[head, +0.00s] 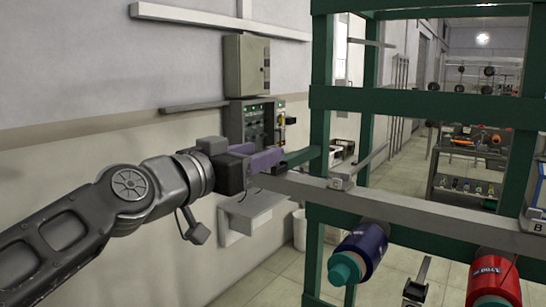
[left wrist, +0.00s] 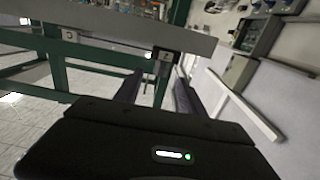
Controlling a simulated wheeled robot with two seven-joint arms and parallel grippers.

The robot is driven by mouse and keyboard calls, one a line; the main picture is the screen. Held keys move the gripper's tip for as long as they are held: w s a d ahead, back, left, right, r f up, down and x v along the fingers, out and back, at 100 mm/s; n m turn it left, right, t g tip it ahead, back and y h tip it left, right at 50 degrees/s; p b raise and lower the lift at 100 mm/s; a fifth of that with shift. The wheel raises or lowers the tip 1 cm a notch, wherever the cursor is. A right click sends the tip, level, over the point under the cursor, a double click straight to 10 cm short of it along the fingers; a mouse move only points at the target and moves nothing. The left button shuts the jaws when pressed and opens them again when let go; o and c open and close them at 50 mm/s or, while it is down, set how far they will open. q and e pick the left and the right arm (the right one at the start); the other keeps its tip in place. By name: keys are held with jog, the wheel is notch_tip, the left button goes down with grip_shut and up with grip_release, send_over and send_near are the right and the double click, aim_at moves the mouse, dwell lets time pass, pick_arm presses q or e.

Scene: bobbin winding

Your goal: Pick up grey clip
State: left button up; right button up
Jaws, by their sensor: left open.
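A small grey clip-like piece (head: 342,181) sits on the long grey rail (head: 430,212) in the head view, just right of the green post. I cannot tell for certain that it is the grey clip. My left gripper (head: 276,158) is open, at the rail's left end, left of that piece and apart from it. In the left wrist view, the two dark fingers (left wrist: 160,78) point forward, with a dark labelled block (left wrist: 165,58) on the rail (left wrist: 120,22) just beyond their tips. No clip shows clearly there. My right gripper is out of view.
The green frame (head: 320,130) stands close to the right of the gripper. A blue spool (head: 366,243) and a red spool (head: 494,277) hang below the rail. A control box (head: 255,122) and a grey shelf (head: 255,210) are on the wall behind.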

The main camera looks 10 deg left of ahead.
pick_arm(q)
jog(key=p+x, duration=0.1)
jog(key=x, duration=0.4)
jog(key=shift+p, duration=0.35)
jog(key=shift+a, duration=0.1)
grip_shut()
dwell(0.4)
